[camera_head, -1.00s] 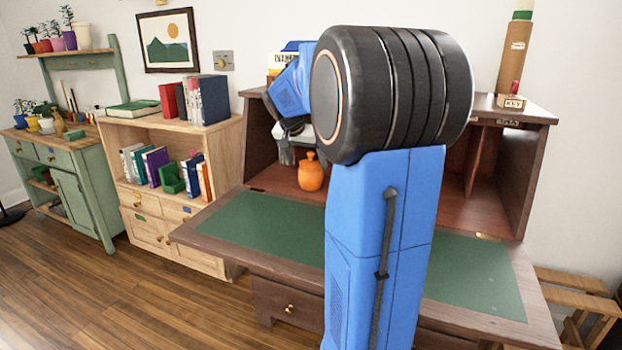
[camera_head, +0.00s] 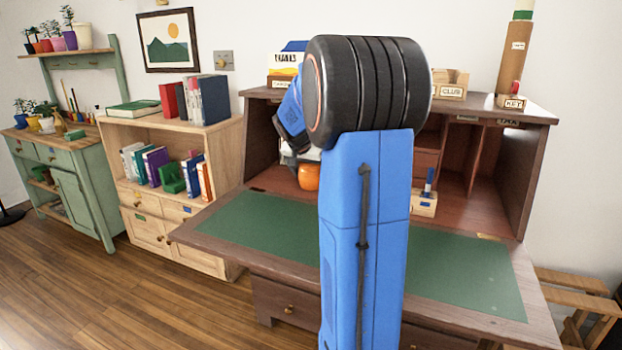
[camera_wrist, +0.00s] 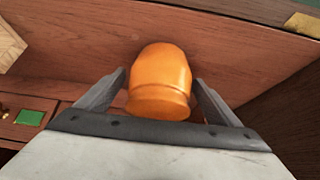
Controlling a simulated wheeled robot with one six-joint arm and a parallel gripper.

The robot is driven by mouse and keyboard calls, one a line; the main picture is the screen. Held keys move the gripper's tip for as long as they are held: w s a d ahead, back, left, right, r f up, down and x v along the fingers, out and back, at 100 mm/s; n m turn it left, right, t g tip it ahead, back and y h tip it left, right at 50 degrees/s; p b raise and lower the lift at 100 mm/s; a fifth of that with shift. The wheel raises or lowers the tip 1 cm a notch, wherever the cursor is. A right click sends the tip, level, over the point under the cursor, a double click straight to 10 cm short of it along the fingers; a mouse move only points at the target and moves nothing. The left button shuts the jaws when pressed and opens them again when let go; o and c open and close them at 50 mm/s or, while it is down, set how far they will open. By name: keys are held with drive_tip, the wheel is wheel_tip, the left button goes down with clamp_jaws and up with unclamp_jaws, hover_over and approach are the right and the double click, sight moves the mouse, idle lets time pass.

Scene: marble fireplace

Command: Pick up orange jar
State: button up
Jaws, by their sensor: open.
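The orange jar (camera_head: 309,178) stands on the desk inside the wooden hutch, partly hidden by my arm and gripper in the head view. In the wrist view the jar (camera_wrist: 160,80) sits between the two grey fingers of my gripper (camera_wrist: 160,98), one on each side. The gripper is open, and I cannot tell whether either finger touches the jar. In the head view the fingers are mostly hidden behind my arm.
The desk (camera_head: 465,275) has a green writing surface in front of the hutch. A small wooden holder (camera_head: 423,204) stands right of my arm. The hutch's side wall (camera_head: 262,145) is close to the jar's left. A bookcase (camera_head: 160,235) stands further left.

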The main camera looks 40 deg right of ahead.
drive_tip(key=shift+c, duration=0.3)
drive_tip(key=c, duration=1.3)
drive_tip(key=shift+r, duration=0.15)
